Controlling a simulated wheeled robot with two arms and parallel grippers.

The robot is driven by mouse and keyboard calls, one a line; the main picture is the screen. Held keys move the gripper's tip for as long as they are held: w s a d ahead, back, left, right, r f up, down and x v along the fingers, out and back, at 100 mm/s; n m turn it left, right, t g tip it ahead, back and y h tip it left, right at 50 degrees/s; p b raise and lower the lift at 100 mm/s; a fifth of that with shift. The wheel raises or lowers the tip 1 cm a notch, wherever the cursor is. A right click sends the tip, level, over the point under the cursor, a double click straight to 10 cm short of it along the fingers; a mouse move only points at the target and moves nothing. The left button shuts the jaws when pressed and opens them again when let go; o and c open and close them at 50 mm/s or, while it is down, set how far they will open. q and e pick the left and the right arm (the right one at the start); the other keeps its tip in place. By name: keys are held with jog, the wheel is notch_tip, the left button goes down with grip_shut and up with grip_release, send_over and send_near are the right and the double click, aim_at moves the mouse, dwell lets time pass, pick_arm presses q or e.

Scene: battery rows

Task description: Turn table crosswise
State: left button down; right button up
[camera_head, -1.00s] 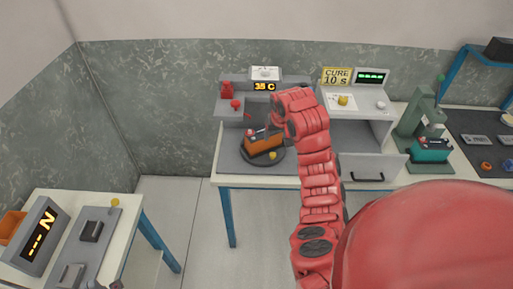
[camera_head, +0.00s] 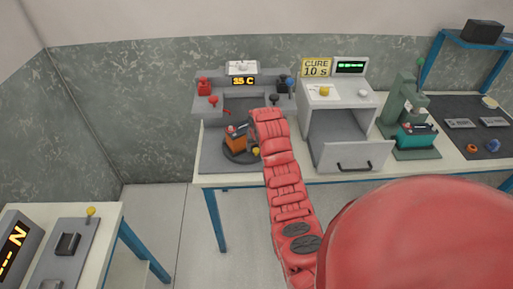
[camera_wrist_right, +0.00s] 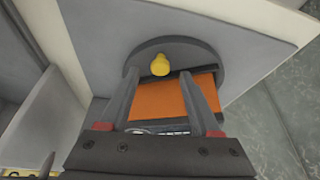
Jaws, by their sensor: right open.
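The turntable (camera_head: 233,158) is a dark round disc on the grey mat of the middle bench. An orange battery (camera_head: 236,142) with a dark top stands on it, and a yellow knob (camera_head: 256,152) sits near its right edge. In the right wrist view the knob (camera_wrist_right: 160,65) lies just beyond my right gripper (camera_wrist_right: 160,78). Its two fingers are open, spread over the orange battery (camera_wrist_right: 165,100); I cannot tell whether they touch it. My left gripper is not in view.
A grey station with a 35 C display (camera_head: 244,82) stands behind the turntable. A green press (camera_head: 405,105) holds a teal battery. A side bench (camera_head: 105,235) stands at lower left.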

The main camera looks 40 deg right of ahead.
jog(key=shift+x, duration=1.25)
grip_shut()
dwell(0.6)
